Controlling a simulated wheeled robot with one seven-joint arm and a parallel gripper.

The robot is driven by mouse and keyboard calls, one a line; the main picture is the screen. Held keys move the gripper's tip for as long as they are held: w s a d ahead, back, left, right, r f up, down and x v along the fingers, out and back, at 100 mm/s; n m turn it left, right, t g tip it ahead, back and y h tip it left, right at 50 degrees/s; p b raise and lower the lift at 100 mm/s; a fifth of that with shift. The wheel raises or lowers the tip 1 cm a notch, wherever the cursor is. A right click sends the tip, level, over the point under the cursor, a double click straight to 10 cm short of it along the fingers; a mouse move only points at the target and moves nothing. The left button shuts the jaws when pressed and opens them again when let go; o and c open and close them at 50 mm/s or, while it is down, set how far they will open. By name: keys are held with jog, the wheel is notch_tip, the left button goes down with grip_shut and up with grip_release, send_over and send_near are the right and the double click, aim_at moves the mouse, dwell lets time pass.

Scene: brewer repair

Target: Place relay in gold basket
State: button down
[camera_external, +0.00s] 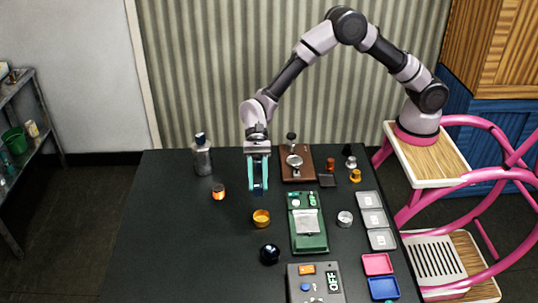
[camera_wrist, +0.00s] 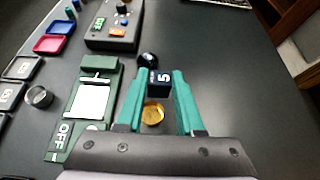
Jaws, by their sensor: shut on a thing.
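My gripper (camera_external: 258,188) hangs pointing down above the far middle of the black table. Its teal fingers are shut on the relay (camera_wrist: 159,82), a small dark block with a white "5" on it, which also shows as a dark blue piece in the external view (camera_external: 258,185). The gold basket (camera_external: 261,219) is a small round open cup standing on the table, lower in the external picture than my gripper. In the wrist view the gold basket (camera_wrist: 153,114) shows between my fingers, below the relay in the picture and apart from it.
A green scale (camera_external: 309,240) stands right of the basket, and a black ball (camera_external: 269,254) is nearer the front. An orange-topped jar (camera_external: 218,192) and a bottle (camera_external: 203,158) stand to the left. A brown stand (camera_external: 297,163) is right of my gripper. The front left table is clear.

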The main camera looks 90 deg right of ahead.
jog(key=shift+s+f, duration=0.1)
jog(key=shift+s, duration=0.25)
send_over(261, 217)
jog(key=shift+a+f, duration=0.1)
jog(key=shift+f, duration=5.3)
jog(key=shift+c, duration=2.3)
grip_release()
